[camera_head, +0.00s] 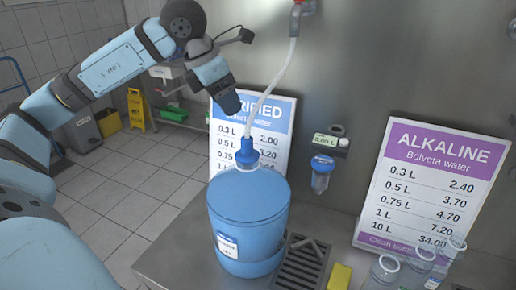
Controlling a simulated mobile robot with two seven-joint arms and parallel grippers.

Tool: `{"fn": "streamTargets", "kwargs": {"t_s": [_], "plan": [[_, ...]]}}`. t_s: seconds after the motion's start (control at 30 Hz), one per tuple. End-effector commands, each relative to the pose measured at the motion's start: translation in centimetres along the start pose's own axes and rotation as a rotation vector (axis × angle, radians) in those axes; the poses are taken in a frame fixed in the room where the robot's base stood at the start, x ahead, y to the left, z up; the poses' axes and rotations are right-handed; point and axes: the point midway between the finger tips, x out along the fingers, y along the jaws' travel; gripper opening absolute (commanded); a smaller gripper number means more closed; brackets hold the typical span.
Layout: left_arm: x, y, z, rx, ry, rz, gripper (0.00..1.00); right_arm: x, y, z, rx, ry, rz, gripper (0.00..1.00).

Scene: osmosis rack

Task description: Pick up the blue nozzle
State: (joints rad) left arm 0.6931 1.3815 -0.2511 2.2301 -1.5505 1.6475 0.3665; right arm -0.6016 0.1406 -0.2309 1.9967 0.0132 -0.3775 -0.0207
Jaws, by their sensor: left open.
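The blue nozzle (247,149) hangs at the lower end of a white hose (276,85), right above the neck of a large blue water bottle (247,212). Whether its tip is inside the neck or just over it is hard to tell. My left gripper (231,108) comes in from the upper left and points down. It is open, above and slightly left of the nozzle in the picture, and apart from it. Its fingers are mostly hidden by the angle. My right gripper is not in view.
The bottle stands on a metal counter beside a drain grate (302,262). A purple price board (430,185) stands at right, a blue one (275,130) behind the bottle. Clear small bottles (418,260) and a yellow block (339,277) sit at front right. A wall meter (325,141) hangs behind.

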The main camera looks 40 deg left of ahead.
Motion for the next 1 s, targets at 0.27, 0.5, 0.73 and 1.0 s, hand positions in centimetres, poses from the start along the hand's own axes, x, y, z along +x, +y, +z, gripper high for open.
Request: {"fn": "streamTargets", "kwargs": {"t_s": [0.27, 0.5, 0.73, 1.0], "plan": [[5.5, -0.1, -0.1, 0.000, 0.004, -0.006, 0.60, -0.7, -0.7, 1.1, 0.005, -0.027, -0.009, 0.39], [7.8, -0.1, 0.0, 0.001, 0.001, -0.004, 0.60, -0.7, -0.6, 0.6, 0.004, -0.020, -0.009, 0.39], [10.5, -0.1, 0.0, 0.000, 0.004, -0.007, 0.60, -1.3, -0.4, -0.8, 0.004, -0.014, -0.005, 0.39], [13.0, -0.1, -0.1, 0.001, 0.000, -0.005, 0.60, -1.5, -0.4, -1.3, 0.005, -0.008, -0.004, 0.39]]}}
